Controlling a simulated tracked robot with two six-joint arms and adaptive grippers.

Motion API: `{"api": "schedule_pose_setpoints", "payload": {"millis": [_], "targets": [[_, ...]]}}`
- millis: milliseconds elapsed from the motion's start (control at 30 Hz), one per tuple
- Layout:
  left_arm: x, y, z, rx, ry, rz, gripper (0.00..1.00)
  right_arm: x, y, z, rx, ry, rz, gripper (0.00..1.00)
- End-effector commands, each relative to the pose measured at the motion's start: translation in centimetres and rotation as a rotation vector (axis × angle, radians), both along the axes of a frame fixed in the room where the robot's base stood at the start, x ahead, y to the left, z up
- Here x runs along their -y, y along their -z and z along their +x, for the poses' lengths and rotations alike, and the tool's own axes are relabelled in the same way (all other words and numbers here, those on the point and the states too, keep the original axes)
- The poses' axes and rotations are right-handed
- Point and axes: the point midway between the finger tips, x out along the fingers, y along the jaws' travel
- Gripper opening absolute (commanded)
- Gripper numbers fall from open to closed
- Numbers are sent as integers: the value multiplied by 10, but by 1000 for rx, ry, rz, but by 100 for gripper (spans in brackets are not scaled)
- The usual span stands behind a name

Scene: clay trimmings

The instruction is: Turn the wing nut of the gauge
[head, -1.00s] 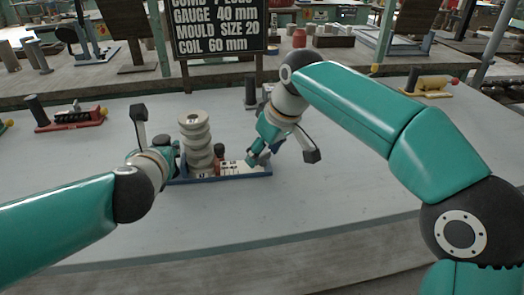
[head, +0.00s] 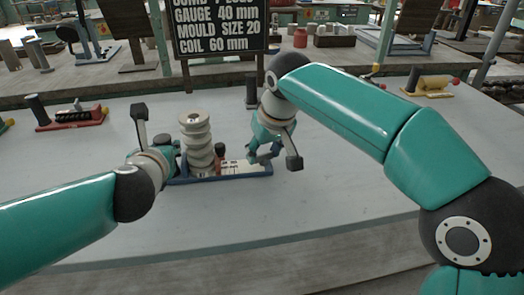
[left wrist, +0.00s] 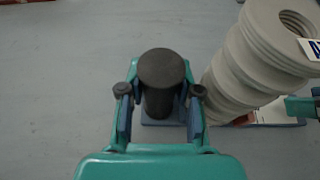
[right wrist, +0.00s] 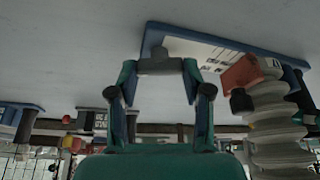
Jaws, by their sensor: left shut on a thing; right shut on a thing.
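The gauge has a blue base (head: 235,175), a white scale plate (head: 236,166) and a stack of cream rings (head: 197,140). The rings also show in the left wrist view (left wrist: 260,50). My left gripper (head: 168,150) is shut on the dark round post (left wrist: 160,72) at the base's left end. My right gripper (head: 262,154) is at the base's right end. In the right wrist view, its fingers are shut on a grey piece, the wing nut (right wrist: 160,63), beside the white plate. In the head view the fingers mostly hide the nut.
A red block (right wrist: 242,73) with a dark knob sits on the gauge beside the rings. A black sign (head: 218,28) stands behind it. A red tool (head: 75,117) lies at the left and a yellow one (head: 432,86) at the back right. The front of the table (head: 250,215) is clear.

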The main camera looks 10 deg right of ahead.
Motion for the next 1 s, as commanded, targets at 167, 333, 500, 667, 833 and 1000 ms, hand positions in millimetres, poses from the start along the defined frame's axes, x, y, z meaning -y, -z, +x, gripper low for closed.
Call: {"api": "schedule_pose_setpoints", "payload": {"millis": [167,333,500,667,833,1000], "targets": [[1,5,-1,-9,2,1,0,-1,1,0,-1,166,-3,14],[1,5,-1,-9,3,0,0,-2,1,0,0,328,-3,15],[1,5,-1,-9,3,0,0,-2,2,0,-1,490,-3,15],[1,5,-1,-9,3,0,0,-4,2,1,-1,642,-1,15],[1,5,-1,-9,4,1,0,-5,2,1,0,804,1,15],[2,5,-1,-9,4,1,0,-6,2,2,0,965,3,15]]}}
